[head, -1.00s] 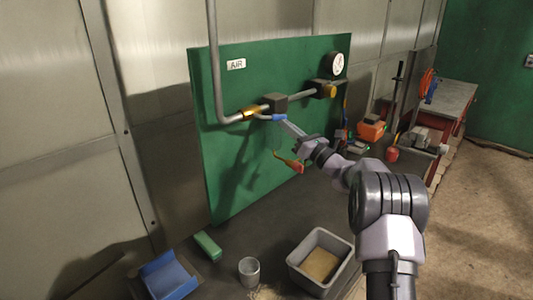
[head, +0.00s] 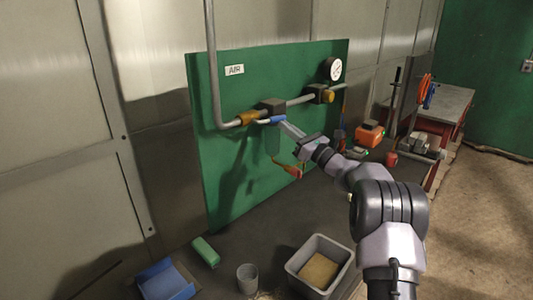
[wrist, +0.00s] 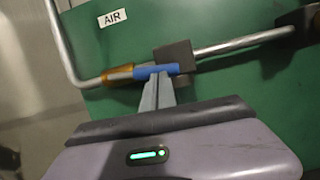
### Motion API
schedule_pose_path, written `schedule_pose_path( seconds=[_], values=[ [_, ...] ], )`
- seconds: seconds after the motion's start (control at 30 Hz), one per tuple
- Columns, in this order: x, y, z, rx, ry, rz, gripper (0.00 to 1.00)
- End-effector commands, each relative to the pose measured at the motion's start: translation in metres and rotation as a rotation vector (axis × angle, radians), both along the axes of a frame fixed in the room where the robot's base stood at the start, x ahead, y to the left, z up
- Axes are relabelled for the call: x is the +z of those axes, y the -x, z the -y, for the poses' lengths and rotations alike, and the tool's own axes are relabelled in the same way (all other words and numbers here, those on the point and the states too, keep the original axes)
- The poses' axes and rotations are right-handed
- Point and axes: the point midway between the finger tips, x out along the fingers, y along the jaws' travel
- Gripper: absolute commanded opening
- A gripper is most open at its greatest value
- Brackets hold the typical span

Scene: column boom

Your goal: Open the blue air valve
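The blue valve handle (head: 277,120) sits at the pipe on the green panel (head: 225,180), below and right of the AIR label (head: 234,70). It lies roughly along the pipe, beside the dark valve block (head: 272,105). In the wrist view the blue handle (wrist: 155,71) runs sideways just beyond my fingertips, next to a brass fitting (wrist: 117,76). My gripper (wrist: 158,82) has its two fingers close together, with only a thin line between them. The tips meet the handle's lower side and do not visibly straddle it. The exact contact is hard to see.
A red-handled item (head: 287,169) hangs below the pipe. A pressure gauge (head: 333,68) and a yellow knob (head: 328,97) are to the right. A grey bin (head: 345,270), a cup (head: 247,279), a green block (head: 206,251) and a blue tray (head: 165,280) stand below.

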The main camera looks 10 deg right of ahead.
Motion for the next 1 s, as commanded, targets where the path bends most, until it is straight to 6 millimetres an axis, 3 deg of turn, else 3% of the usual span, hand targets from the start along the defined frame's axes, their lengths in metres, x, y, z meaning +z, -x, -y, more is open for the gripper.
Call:
schedule_pose_path(
  seconds=[0.23, 0.5, 0.8, 0.87, 0.9, 0.97, 1.0],
  values=[
    [-0.045, 0.009, 0.008, 0.003, 0.000, -0.002, 0.00],
    [-0.058, 0.072, 0.047, 0.001, -0.003, -0.003, 0.00],
    [-0.064, 0.089, 0.054, 0.007, 0.003, -0.001, 0.00],
    [-0.059, 0.092, 0.041, 0.030, 0.036, -0.005, 0.00],
    [-0.052, 0.097, 0.023, 0.062, 0.087, -0.011, 0.00],
    [-0.039, 0.114, -0.020, 0.138, 0.212, -0.023, 0.00],
    [-0.032, 0.133, -0.056, 0.204, 0.326, -0.031, 0.00]
  ],
)
